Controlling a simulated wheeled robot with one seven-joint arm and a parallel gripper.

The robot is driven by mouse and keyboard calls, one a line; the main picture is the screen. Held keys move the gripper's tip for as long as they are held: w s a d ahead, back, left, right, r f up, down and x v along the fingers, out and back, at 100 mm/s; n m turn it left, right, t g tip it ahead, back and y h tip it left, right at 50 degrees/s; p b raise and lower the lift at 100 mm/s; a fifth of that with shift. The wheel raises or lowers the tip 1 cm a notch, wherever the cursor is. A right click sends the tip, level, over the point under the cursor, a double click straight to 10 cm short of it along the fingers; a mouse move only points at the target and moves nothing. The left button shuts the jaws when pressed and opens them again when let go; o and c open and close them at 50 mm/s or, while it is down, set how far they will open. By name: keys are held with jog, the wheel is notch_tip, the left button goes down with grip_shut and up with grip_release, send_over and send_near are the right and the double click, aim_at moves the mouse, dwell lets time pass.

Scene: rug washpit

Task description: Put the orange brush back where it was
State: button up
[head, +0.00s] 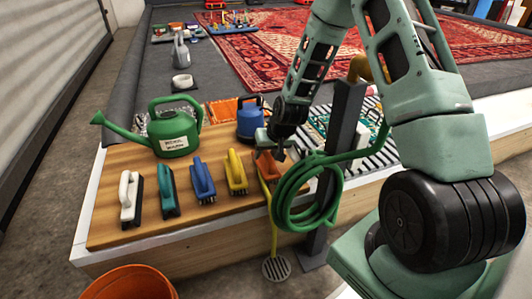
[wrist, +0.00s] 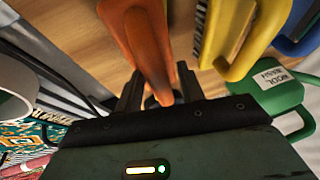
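The orange brush (head: 267,164) is at the right end of a row of brushes on the wooden board (head: 120,222), partly hidden by my gripper and the hose. My gripper (head: 277,148) is right above and behind it, pointing down. In the wrist view the orange brush (wrist: 150,45) runs down between the two fingers of my gripper (wrist: 158,88). The fingers stand apart on either side of its handle, with a narrow gap visible. Whether the brush's underside rests fully on the board is hidden.
Yellow (head: 236,172), blue (head: 202,180), teal (head: 168,190) and white (head: 130,197) brushes stand to the left. A green watering can (head: 175,135) and blue jug (head: 250,122) are behind. A coiled green hose (head: 290,200) hangs on a dark post close by.

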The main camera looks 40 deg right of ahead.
jog(key=a+p+v, duration=0.1)
jog(key=p+v, duration=0.4)
jog(key=v, duration=0.7)
jog(key=s+a+r+n+g+y, duration=0.1)
jog(key=s+a+r+n, duration=0.25)
jog(key=a, duration=0.45)
jog(key=s+a+r+n+g, duration=0.1)
jog(key=s+a+r+n, duration=0.2)
jog(key=a, duration=0.5)
jog(key=s+a+r+n+g, duration=0.1)
jog(key=s+a+r, duration=0.1)
jog(key=s, duration=0.4)
jog(key=s+a+r+n+g, duration=0.1)
jog(key=s+a+r+n, duration=0.1)
jog(key=s, duration=0.4)
jog(key=s+a+r+n+g+h, duration=0.1)
jog(key=s+a+r, duration=0.2)
jog(key=s+a, duration=0.3)
jog(key=shift+s+r+n, duration=0.2)
jog(key=shift+s+n, duration=0.15)
jog(key=shift+s, duration=0.2)
jog(key=shift+r, duration=0.1)
